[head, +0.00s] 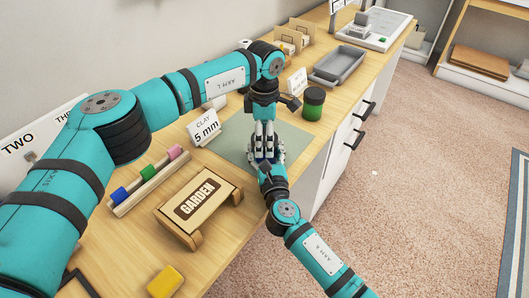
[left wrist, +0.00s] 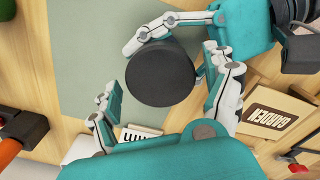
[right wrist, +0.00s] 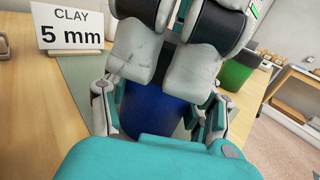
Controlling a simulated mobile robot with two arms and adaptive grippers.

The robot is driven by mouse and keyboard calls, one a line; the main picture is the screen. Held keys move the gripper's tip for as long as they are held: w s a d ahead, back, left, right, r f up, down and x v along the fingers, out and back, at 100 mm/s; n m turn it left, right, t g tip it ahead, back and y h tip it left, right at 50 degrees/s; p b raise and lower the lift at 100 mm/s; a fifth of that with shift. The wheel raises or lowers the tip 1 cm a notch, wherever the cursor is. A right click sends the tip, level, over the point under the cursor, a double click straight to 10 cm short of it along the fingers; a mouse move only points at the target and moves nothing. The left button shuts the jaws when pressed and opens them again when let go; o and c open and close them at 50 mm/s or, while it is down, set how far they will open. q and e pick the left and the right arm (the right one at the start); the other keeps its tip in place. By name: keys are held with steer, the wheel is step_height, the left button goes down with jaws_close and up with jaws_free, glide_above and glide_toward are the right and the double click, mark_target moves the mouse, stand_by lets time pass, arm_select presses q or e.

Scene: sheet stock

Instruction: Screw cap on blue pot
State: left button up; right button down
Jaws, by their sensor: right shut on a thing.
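The blue pot (right wrist: 150,112) stands upright in the right wrist view, between the fingers of my right gripper (right wrist: 155,118), which is shut on it. In the head view this gripper (head: 268,165) comes from below. A round black cap (left wrist: 162,73) is seen from above in the left wrist view, over the pot's place. My left gripper (head: 263,135) points down from above. In the left wrist view its fingers (left wrist: 165,98) are spread around the cap, with a gap at the left finger. Its fingers hide the pot's top in the right wrist view, so the cap's seating cannot be told.
A green pot with a dark lid (head: 313,103) stands right of my left gripper. The clay sign (head: 204,128), the garden sign (head: 197,207) and a rack of coloured pieces (head: 148,182) are to the left. A grey tray (head: 340,66) lies behind. The green-grey mat (head: 236,137) has bare room.

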arm_select(q)
step_height(320, 180, up, 12)
stand_by(0.7)
arm_select(e)
steer(key=shift+c, duration=1.6)
jaws_free()
steer(key=s, duration=0.4)
steer(key=s+d, duration=0.1)
steer(key=s, duration=0.3)
steer(key=s+d, duration=0.1)
steer(key=s, duration=0.2)
steer(key=shift+s+d, duration=0.15)
steer(key=shift+s, duration=0.25)
